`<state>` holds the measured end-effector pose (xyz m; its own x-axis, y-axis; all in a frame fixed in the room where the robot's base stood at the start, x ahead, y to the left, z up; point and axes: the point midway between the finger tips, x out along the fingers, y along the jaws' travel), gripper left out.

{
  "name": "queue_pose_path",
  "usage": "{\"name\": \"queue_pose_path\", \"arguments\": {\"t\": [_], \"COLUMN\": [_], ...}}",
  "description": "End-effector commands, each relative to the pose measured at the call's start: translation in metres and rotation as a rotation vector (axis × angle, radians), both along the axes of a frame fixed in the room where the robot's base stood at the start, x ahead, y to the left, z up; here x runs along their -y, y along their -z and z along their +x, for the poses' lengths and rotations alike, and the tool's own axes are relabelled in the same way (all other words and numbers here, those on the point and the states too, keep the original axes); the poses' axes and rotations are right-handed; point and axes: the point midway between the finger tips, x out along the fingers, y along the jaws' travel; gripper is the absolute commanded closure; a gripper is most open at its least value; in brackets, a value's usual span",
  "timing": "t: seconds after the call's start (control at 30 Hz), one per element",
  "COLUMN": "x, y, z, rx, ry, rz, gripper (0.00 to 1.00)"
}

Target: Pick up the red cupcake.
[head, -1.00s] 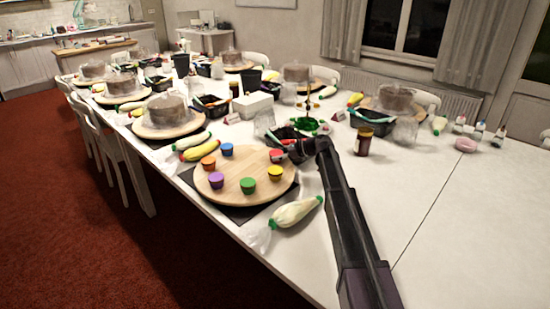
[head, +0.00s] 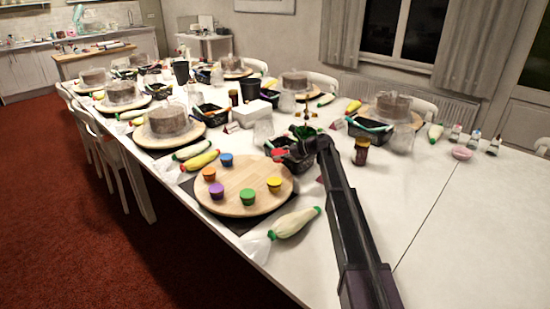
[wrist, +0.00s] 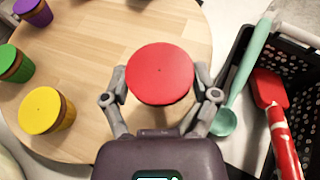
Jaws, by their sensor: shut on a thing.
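The red cupcake (wrist: 160,75) is between the two fingers of my gripper (wrist: 160,92), with a finger on each side of it in the wrist view. My gripper is shut on it. In the head view the red cupcake (head: 279,154) shows at the far right edge of the round wooden turntable (head: 245,178) and looks raised off it. My gripper in the head view (head: 288,149) is partly hidden behind the arm and against the dark basket.
Blue (head: 226,159), orange (head: 209,174), purple (head: 216,191), green (head: 247,196) and yellow (head: 274,184) cupcakes stand on the turntable. A black basket with tools (wrist: 245,110) is close on the right. A piping bag (head: 294,222) lies in front.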

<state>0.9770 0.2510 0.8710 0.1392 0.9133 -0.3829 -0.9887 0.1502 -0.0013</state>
Motion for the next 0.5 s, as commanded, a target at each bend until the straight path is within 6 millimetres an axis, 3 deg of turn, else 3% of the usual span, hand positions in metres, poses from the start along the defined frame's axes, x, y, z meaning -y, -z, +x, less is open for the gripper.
{"name": "queue_pose_path", "arguments": {"t": [0.03,0.2,0.5], "x": [0.004,0.016,0.033], "y": [-0.002,-0.005,-0.010], "z": [0.019,0.057,0.107], "rx": [0.000,0.000,0.000], "ry": [0.000,0.000,-0.001], "rz": [0.000,0.001,0.001], "gripper": [0.70,0.70,0.70]}}
